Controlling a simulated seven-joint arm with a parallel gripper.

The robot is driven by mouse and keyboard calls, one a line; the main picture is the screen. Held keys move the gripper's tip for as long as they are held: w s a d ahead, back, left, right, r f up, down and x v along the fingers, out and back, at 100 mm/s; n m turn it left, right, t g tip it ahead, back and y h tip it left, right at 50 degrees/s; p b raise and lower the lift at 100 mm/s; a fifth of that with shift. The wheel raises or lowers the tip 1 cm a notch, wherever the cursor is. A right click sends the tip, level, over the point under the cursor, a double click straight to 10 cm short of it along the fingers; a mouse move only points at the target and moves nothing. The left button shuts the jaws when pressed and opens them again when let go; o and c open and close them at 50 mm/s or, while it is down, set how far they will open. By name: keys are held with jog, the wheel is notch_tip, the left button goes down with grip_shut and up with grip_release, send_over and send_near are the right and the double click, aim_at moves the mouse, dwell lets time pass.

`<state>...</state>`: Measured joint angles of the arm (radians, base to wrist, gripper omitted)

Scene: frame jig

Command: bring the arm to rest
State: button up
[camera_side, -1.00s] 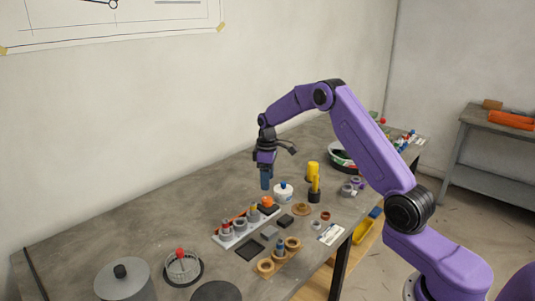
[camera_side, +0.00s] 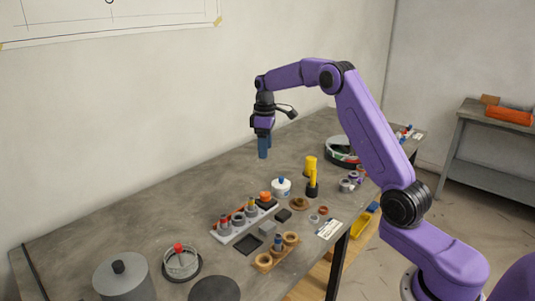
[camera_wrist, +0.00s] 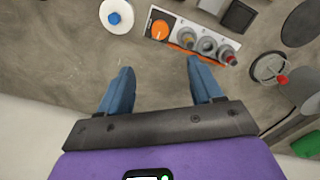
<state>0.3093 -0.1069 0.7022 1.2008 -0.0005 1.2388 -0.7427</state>
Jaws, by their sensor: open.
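My gripper (camera_side: 264,147) hangs above the back part of the grey workbench (camera_side: 140,212), pointing down, with nothing between its blue fingers. In the wrist view my gripper (camera_wrist: 158,88) shows its two fingers wide apart over bare bench top. My purple arm reaches over the bench from the right in the side view, bent at the elbow. The gripper is apart from all the objects on the bench.
A white rail with an orange knob (camera_side: 265,196) and several pegs and rings stands in front of the gripper. Near it are a blue-topped white pot (camera_side: 281,187), yellow cylinders (camera_side: 311,165), a wooden ring holder (camera_side: 277,252) and a grey lidded pot (camera_side: 122,277). The back left bench is clear.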

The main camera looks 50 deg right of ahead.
jog(key=s+a+r+n, duration=0.2)
jog(key=s+a, duration=0.7)
jog(key=a, duration=0.1)
jog(key=s+a+r+n, duration=0.1)
jog(key=s+a+r, duration=0.1)
jog(key=s+a, duration=0.7)
jog(key=s+f+n, duration=0.3)
jog(key=s, duration=2.1)
jog(key=shift+s+f, duration=0.2)
jog(key=shift+s, duration=0.1)
